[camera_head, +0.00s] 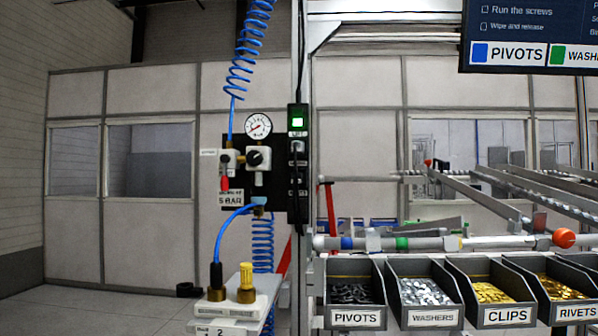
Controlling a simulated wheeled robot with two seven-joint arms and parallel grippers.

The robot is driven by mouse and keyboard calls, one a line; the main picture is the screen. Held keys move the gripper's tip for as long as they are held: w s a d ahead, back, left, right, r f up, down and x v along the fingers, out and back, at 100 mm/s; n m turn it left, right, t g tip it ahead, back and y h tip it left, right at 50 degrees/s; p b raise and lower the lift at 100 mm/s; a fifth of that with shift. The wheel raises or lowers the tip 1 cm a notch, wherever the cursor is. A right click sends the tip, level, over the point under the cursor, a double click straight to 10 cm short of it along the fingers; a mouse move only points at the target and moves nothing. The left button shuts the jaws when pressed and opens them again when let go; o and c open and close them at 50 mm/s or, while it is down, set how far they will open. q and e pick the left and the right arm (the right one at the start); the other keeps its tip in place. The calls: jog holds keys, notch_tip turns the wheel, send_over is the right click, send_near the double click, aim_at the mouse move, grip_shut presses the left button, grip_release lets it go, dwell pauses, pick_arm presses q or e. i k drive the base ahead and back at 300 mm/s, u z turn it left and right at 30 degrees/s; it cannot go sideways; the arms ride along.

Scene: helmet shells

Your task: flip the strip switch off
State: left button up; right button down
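A dark vertical power strip (298,175) is mounted on the upright post near the middle of the picture. Its switch (298,122) is at the top end and glows bright green. A small label sits just under the switch, too small to read surely. Below it are sockets, and a dark plug and cable appear at the upper one. Neither of my grippers shows in the head view, so nothing of mine is seen touching the strip or its switch.
Left of the strip is an air panel with a pressure gauge (258,126), regulator and coiled blue hose (250,45). Bins of pivots (355,318), washers, clips and rivets line the lower right. A pale box (235,305) with two fittings stands lower left. A screen hangs upper right.

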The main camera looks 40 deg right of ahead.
aim_at(297, 113)
jog(key=k, duration=0.5)
jog(key=u, duration=1.6)
jog(key=i, duration=2)
jog(key=z, duration=3.35)
